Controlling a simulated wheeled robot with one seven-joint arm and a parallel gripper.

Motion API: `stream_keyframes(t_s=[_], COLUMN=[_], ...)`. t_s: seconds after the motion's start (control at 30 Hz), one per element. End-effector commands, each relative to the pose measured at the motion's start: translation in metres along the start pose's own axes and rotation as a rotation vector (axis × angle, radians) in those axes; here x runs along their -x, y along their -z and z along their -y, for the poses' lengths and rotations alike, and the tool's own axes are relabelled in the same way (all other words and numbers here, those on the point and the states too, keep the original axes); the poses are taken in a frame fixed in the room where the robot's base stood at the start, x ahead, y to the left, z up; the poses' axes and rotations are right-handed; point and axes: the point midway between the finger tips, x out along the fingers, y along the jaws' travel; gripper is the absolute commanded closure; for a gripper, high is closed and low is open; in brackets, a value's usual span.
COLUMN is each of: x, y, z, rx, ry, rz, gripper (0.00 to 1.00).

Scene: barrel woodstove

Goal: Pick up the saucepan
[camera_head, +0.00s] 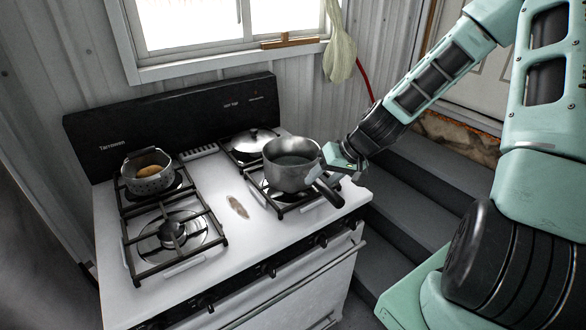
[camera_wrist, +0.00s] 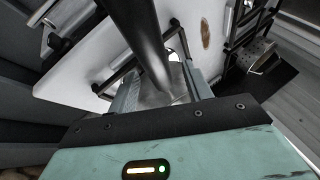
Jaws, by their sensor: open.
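The saucepan (camera_head: 290,170) is a grey metal pan standing upright on the front right burner of the stove. Its dark handle (camera_head: 328,191) points toward the front right, past the stove's edge. My gripper (camera_head: 336,168) is beside the pan's right side, close to the base of the handle. In the wrist view the dark handle (camera_wrist: 142,38) runs from the top down to the space between my open fingers (camera_wrist: 162,92). Whether a finger touches it cannot be told. Most of the pan's body is hidden in the wrist view.
The white stove (camera_head: 220,250) holds a perforated pot (camera_head: 148,180) with a brown item at back left and a lidded pan (camera_head: 254,141) at back right. The front left burner (camera_head: 172,232) is empty. Grey steps (camera_head: 420,200) lie right of the stove.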

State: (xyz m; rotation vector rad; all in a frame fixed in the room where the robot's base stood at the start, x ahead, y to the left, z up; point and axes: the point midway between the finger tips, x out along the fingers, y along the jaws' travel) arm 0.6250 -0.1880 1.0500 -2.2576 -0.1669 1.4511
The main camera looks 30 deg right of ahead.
Motion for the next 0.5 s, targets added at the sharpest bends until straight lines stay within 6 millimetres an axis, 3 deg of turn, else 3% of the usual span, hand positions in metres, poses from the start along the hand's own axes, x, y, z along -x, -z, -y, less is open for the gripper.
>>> stream_keyframes(t_s=[0.3, 0.5], x=[-0.035, -0.041], y=[-0.001, -0.001], z=[0.0, -0.001], rx=[-0.001, 0.0], ry=[0.003, 0.001], rz=[0.002, 0.001], gripper=[0.5, 0.5])
